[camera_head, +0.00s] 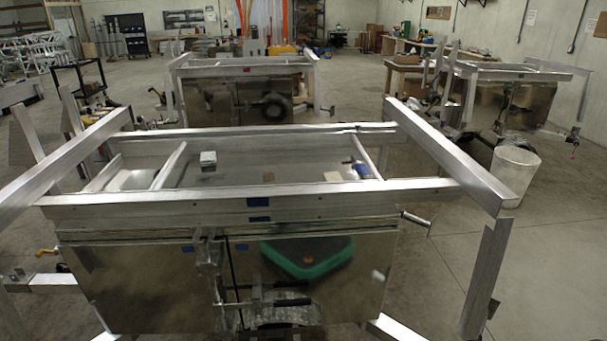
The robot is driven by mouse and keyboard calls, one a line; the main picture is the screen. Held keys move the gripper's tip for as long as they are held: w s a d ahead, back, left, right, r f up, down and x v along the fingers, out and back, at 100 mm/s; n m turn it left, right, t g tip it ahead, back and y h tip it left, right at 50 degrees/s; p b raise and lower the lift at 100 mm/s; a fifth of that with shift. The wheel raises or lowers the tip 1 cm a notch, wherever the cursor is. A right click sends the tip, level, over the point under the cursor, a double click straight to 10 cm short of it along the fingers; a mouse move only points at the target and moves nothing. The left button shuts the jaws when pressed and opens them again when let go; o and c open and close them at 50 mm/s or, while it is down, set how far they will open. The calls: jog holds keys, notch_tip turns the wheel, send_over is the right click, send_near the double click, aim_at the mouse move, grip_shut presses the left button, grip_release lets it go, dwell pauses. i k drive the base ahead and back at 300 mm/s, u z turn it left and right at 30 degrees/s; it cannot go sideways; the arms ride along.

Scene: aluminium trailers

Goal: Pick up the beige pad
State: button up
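A small flat beige piece (332,176), likely the beige pad, lies inside the frame of the nearest aluminium trailer (130,211), right of the middle. Only its upper part shows above the front rail. A small brown square (268,178) lies to its left. My gripper is not in view, and nothing is seen touching the beige piece.
A blue and white item (358,169) lies just right of the beige piece, and a small grey box (208,160) stands further left. Metal rails surround this area. A white bin (515,175) stands at right. Open concrete floor (440,270) shows at right front.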

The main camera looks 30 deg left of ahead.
aim_at(333, 176)
jog(key=u, duration=0.75)
jog(key=i, duration=0.95)
jog(key=u, duration=1.15)
jog(key=i, duration=0.25)
jog(key=u, duration=0.2)
